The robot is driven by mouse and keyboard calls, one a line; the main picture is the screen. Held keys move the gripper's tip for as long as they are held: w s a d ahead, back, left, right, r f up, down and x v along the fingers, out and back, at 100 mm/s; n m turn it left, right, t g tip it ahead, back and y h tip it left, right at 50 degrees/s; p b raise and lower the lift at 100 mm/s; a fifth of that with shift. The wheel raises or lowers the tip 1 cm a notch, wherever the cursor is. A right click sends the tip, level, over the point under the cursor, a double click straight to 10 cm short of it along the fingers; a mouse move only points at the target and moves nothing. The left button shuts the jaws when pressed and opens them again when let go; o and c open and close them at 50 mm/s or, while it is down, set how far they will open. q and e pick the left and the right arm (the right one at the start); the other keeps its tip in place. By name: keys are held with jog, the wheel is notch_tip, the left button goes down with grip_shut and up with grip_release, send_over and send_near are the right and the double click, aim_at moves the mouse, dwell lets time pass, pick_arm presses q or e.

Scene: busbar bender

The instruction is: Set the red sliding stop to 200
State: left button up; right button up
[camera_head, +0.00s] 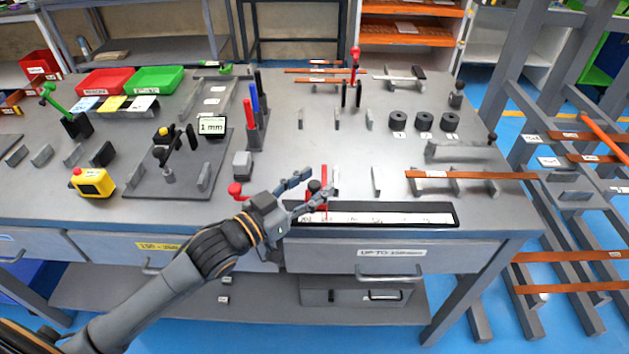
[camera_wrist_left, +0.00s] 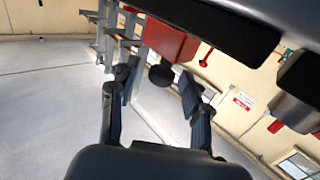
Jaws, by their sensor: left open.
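The red sliding stop (camera_head: 325,206) is near the left end of the white scale (camera_head: 385,218), which runs in a dark bar along the bench's front edge. Its black knob (camera_head: 314,187) shows at my left gripper. The scale's figures are too small to read surely. My left gripper (camera_head: 318,182) is open, one finger on each side of the knob in the picture. In the left wrist view the red block of the stop (camera_wrist_left: 172,42) and the round black knob (camera_wrist_left: 160,75) show between and beyond the open fingers (camera_wrist_left: 155,72). I cannot tell whether they touch. My right gripper is out of view.
A red-knobbed lever (camera_head: 236,190) stands just left of my gripper. Upright metal plates (camera_head: 376,181) stand behind the scale. A copper bar (camera_head: 470,175) lies on supports to the right. A yellow box with a red button (camera_head: 93,182) is at the far left.

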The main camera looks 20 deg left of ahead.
pick_arm(q)
jog(key=shift+w+d, duration=0.2)
jog(key=shift+w, duration=0.15)
grip_shut()
jog(key=shift+w+d+p, duration=0.25)
jog(key=shift+d, duration=0.5)
jog(key=shift+w+d+p, duration=0.2)
jog(key=shift+d, duration=0.55)
jog(key=shift+w+d+p, duration=0.25)
jog(key=shift+d, duration=0.5)
jog(key=shift+d+f, duration=0.2)
jog(key=shift+d, duration=0.1)
